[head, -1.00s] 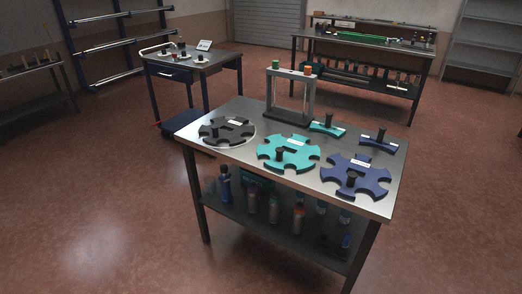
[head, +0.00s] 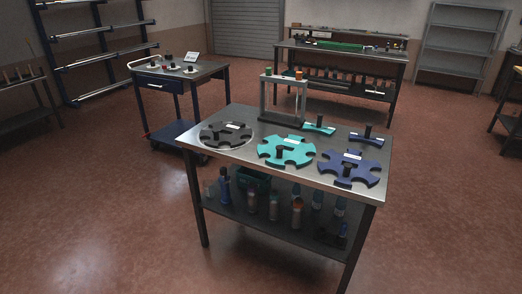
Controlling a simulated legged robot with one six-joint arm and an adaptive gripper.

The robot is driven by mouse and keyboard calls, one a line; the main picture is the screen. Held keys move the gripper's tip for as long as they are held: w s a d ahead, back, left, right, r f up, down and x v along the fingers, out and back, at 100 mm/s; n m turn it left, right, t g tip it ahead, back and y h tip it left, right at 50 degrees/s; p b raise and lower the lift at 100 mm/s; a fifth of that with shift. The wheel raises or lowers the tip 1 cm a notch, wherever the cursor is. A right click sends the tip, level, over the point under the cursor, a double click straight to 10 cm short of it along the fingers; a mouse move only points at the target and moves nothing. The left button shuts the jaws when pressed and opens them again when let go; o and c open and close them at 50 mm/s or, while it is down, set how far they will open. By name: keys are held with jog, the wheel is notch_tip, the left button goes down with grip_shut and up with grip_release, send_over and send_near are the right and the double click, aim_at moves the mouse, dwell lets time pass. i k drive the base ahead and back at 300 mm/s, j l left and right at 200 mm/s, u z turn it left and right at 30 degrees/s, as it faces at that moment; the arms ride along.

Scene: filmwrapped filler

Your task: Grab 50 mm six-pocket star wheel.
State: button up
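Three star wheels lie flat on the steel table (head: 215,165) in the head view. A dark grey one (head: 212,141) lies on a pale round disc at the left, a teal one (head: 274,153) in the middle, and a navy one (head: 367,176) at the right front. Each has a black upright knob and a white label. The labels are too small to read, so I cannot tell which wheel is the 50 mm six-pocket one. My gripper is not in view.
Behind the wheels are a grey stand (head: 282,120) with green and orange caps, a teal guide piece (head: 320,128) and a navy one (head: 368,138). A blue cart (head: 180,82) stands back left. Floor in front is clear.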

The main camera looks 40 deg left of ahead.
aim_at(279, 157)
jog(key=i+j+u, duration=0.85)
jog(key=i, duration=0.2)
